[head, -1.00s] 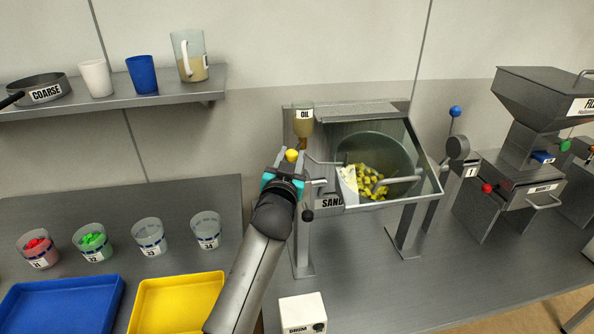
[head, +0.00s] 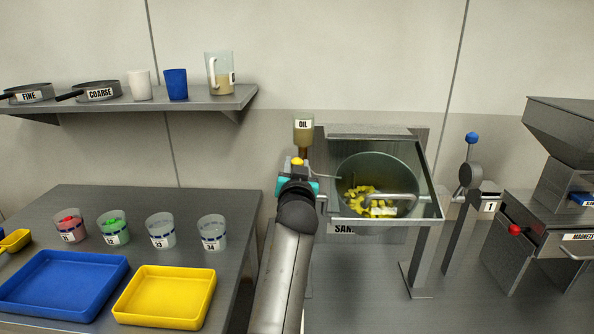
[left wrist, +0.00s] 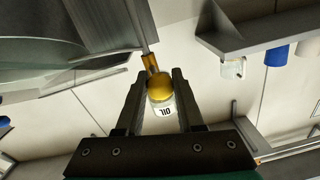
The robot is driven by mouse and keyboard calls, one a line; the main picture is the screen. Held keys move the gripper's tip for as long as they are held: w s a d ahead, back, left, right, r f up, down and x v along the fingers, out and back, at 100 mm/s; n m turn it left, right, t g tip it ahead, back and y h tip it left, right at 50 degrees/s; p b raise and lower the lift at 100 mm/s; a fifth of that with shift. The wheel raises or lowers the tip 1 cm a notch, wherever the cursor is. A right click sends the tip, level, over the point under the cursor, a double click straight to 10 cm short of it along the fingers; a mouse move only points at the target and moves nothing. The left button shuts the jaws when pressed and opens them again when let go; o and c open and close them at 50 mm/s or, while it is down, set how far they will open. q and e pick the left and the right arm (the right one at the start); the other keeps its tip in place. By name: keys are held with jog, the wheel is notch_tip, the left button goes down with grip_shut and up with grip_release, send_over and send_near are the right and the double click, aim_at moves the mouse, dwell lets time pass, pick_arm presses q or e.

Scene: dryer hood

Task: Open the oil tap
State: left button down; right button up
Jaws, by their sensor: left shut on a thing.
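The oil bottle (head: 303,132), labelled OIL, hangs at the upper left of the hood, with amber oil in it. The tap's yellow ball knob (head: 297,161) shows below it. My left gripper (head: 297,173) is at the knob, with its fingers around it. In the left wrist view the knob (left wrist: 159,88) sits between the two fingers (left wrist: 160,95), in front of the bottle (left wrist: 162,108). The gripper is shut on the knob. The tap's valve is largely hidden. My right gripper is not in view.
The drum (head: 377,175) inside the hood holds yellow pieces. A lever with a blue ball (head: 472,138) stands to the right. Cups, a blue tray (head: 62,287) and a yellow tray (head: 165,297) are at the left. A shelf (head: 200,103) hangs above them.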

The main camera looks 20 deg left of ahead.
pick_arm(q)
jog(key=shift+d, duration=0.1)
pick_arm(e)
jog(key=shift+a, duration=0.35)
pick_arm(q)
jog(key=c, duration=0.5)
grip_release()
jog(key=shift+c, duration=0.2)
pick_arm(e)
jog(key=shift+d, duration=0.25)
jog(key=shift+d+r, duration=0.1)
